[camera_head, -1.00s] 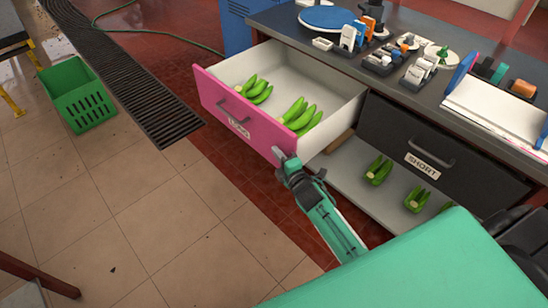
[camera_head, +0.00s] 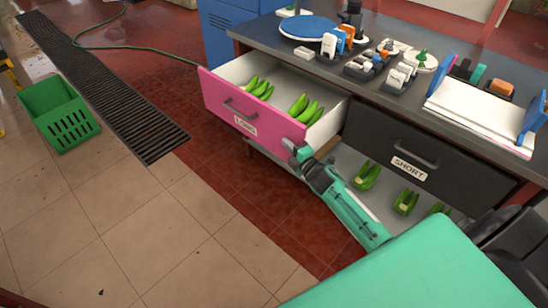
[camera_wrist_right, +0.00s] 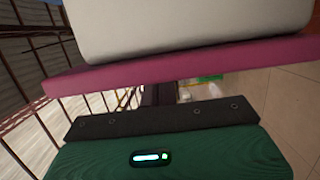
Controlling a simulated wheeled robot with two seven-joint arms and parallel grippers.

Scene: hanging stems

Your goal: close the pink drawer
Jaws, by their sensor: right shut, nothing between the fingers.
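The pink drawer (camera_head: 225,98) stands partly open in the head view, pulled out of the left side of the dark counter. Its front carries a grey handle (camera_head: 241,106) and a label that seems to read LONG. Green banana-like bunches (camera_head: 305,110) lie inside. My right gripper (camera_head: 291,149) is shut and empty, its tip at the lower right corner of the drawer front, seemingly touching it. In the right wrist view a pink band (camera_wrist_right: 180,64), likely the drawer front, runs close across the picture. My left gripper is out of view.
The black SHORT drawer (camera_head: 440,170) is closed, right of the pink one. A lower shelf (camera_head: 345,160) holds more green bunches. The counter top (camera_head: 265,30) carries a blue disc and small parts. A green crate (camera_head: 45,105) stands at left. The floor before the drawer is clear.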

